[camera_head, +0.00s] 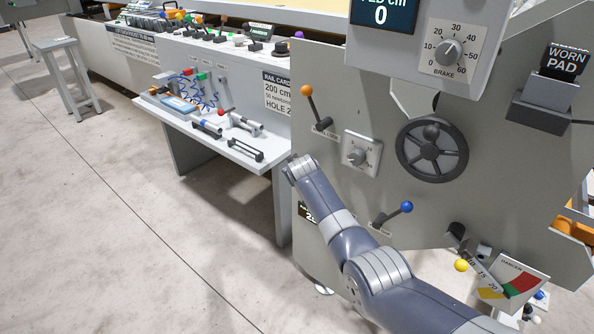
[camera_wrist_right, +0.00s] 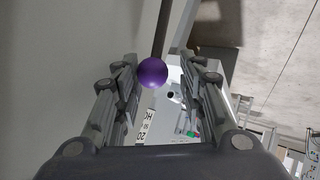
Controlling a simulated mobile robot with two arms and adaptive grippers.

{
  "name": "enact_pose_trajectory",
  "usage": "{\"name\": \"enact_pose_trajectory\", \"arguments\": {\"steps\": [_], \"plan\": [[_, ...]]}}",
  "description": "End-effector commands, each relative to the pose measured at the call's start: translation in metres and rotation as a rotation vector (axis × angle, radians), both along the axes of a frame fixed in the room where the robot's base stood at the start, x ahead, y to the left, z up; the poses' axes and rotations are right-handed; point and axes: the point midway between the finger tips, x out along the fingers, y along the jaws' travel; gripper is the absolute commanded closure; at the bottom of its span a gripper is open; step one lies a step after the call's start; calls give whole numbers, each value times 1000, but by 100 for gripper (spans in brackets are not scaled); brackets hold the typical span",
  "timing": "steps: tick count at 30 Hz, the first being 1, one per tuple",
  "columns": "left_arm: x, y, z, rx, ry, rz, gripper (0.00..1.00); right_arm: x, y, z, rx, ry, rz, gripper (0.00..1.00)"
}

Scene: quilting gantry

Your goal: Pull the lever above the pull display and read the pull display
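In the right wrist view my right gripper (camera_wrist_right: 160,78) is open, with one finger on each side of a purple ball knob (camera_wrist_right: 152,73). The knob is near the fingertips, and the fingers are apart rather than closed on it. A dark rod runs up behind the knob. In the head view my right arm reaches up across the front panel to its edge, and its gripper is hidden there. A small dark display (camera_head: 307,212) shows beside the arm, mostly covered; only part of a number shows and its label cannot be read. My left gripper is out of view.
The grey panel holds an orange-knobbed lever (camera_head: 307,91), a blue-knobbed lever (camera_head: 406,207), a handwheel (camera_head: 432,150), a small dial (camera_head: 357,156) and a brake dial (camera_head: 449,53). A tool shelf (camera_head: 256,160) stands left of the arm.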

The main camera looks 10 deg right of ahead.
Motion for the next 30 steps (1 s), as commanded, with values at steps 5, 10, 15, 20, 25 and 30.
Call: {"name": "enact_pose_trajectory", "arguments": {"steps": [5, 10, 15, 20, 25, 30], "plan": [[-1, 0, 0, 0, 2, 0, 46, 0, 2, 0, 3, 0, 2, 54], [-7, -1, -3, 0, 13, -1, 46, 0, 2, 0, 3, 0, 2, 54], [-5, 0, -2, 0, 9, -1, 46, -4, 3, 1, 3, 1, 2, 54], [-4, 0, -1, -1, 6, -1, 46, -11, 5, 8, 3, 0, 3, 54], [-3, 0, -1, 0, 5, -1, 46, -23, 8, 16, 6, -2, 6, 54], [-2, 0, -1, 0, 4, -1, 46, -36, 12, 27, 9, -1, 9, 54]]}}
